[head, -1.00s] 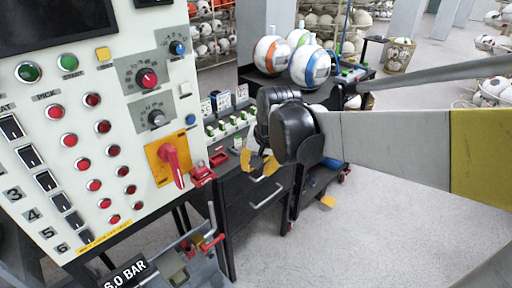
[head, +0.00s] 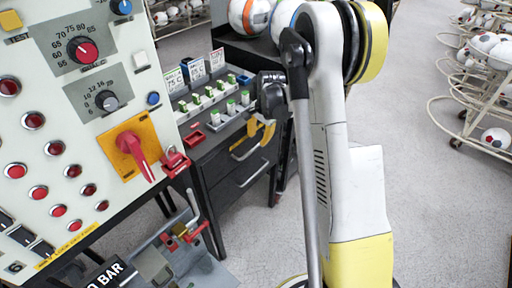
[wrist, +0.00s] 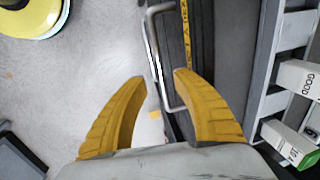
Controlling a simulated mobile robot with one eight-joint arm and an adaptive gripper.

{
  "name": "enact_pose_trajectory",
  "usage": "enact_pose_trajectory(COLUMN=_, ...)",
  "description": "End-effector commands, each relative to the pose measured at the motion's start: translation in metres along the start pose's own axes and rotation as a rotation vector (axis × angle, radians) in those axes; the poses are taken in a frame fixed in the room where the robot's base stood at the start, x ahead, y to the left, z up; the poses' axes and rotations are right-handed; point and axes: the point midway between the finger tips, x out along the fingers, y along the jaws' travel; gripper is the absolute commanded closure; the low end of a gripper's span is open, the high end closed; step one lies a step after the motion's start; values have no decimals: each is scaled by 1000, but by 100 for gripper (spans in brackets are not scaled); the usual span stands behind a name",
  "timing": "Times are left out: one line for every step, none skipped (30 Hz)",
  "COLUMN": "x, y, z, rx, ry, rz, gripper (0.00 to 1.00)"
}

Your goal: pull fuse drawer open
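The dark fuse cabinet (head: 215,168) stands right of the control panel, with drawer fronts facing the aisle. A metal bar handle (head: 251,146) sits on its upper front, and another handle shows lower. The fronts look flush, as far as I can see. My gripper (head: 262,128) is at the upper handle, partly hidden by my arm. In the wrist view my gripper's yellow fingers (wrist: 161,76) are apart. The handle (wrist: 157,55) runs through the gap between them, and I see no clear contact. The drawer front's edge carries a yellow lettered strip (wrist: 186,25).
Green-and-white fuses (head: 208,97) stand in racks on the cabinet top. The control panel (head: 75,140) with a red rotary switch (head: 132,146) is at left, and a red-handled clamp fixture (head: 185,235) below. Balls (head: 248,15) lie behind.

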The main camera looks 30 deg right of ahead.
Motion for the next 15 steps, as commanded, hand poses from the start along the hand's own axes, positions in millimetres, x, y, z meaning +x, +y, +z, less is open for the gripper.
enact_pose_trajectory(x=14, y=0, z=0, rx=-1, ry=0, rz=0, gripper=66)
enact_pose_trajectory(x=19, y=0, z=0, rx=-1, ry=0, rz=0, gripper=66)
enact_pose_trajectory(x=26, y=0, z=0, rx=-1, ry=0, rz=0, gripper=66)
enact_pose_trajectory(x=30, y=0, z=0, rx=-2, ry=0, rz=0, gripper=66)
enact_pose_trajectory(x=34, y=0, z=0, rx=-2, ry=0, rz=0, gripper=66)
enact_pose_trajectory(x=38, y=0, z=0, rx=-2, ry=0, rz=0, gripper=66)
enact_pose_trajectory(x=41, y=0, z=0, rx=-2, ry=1, rz=0, gripper=66)
enact_pose_trajectory(x=43, y=0, z=0, rx=-2, ry=1, rz=0, gripper=66)
enact_pose_trajectory(x=46, y=0, z=0, rx=-2, ry=1, rz=-1, gripper=66)
enact_pose_trajectory(x=47, y=0, z=0, rx=-2, ry=1, rz=0, gripper=66)
enact_pose_trajectory(x=48, y=0, z=0, rx=-2, ry=1, rz=0, gripper=66)
enact_pose_trajectory(x=49, y=0, z=0, rx=-2, ry=1, rz=-1, gripper=66)
enact_pose_trajectory(x=49, y=0, z=0, rx=-2, ry=1, rz=-1, gripper=66)
enact_pose_trajectory(x=49, y=0, z=0, rx=-2, ry=1, rz=-1, gripper=66)
enact_pose_trajectory(x=49, y=0, z=0, rx=-2, ry=1, rz=-1, gripper=66)
